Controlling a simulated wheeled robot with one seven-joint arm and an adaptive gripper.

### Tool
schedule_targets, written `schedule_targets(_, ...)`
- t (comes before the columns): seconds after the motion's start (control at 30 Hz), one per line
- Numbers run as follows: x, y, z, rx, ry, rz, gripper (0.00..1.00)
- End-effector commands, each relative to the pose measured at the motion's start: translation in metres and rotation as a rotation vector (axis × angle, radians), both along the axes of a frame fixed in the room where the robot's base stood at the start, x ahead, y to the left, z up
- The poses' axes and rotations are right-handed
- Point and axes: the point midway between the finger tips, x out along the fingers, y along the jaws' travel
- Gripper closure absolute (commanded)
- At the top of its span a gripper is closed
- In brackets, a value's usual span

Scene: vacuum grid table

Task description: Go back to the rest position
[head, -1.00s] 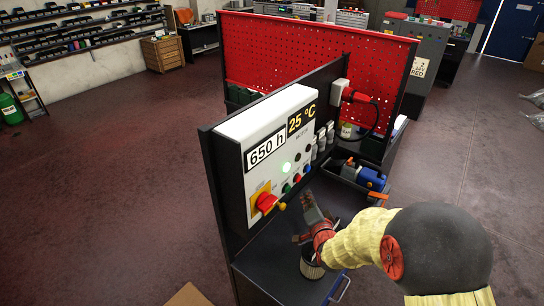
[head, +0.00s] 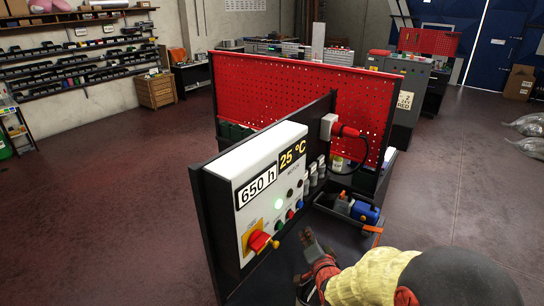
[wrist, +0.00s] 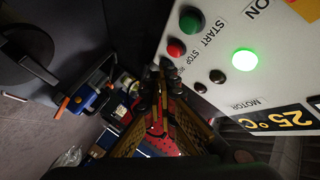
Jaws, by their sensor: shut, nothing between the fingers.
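My gripper (head: 306,238) is in the lower middle of the head view, in front of the white control panel (head: 250,172) and above the dark bench. In the wrist view my gripper (wrist: 158,72) is shut, with its dark fingertips together and nothing held. The panel fills the right of the wrist view, with a green START button (wrist: 189,20), a red STOP button (wrist: 176,47) and a lit green lamp (wrist: 244,60). The fingertips appear near the panel; I cannot tell the exact gap. The panel's red and yellow switch (head: 261,241) is left of my gripper in the head view.
A red perforated board (head: 300,92) stands behind the panel. A blue tool (head: 364,212) lies in a dark tray right of the panel, near a red plug (head: 348,132) and its cable. Open floor (head: 120,190) lies on the left.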

Motion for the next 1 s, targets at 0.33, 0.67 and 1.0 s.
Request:
schedule_targets(0.33, -0.065, -0.051, 0.071, -0.363, 0.214, 0.044, 1.0)
schedule_targets(0.67, -0.218, -0.091, 0.103, -0.661, 0.466, 0.211, 1.0)
schedule_targets(1.0, -0.356, -0.104, 0.097, -0.819, 0.638, 0.412, 1.0)
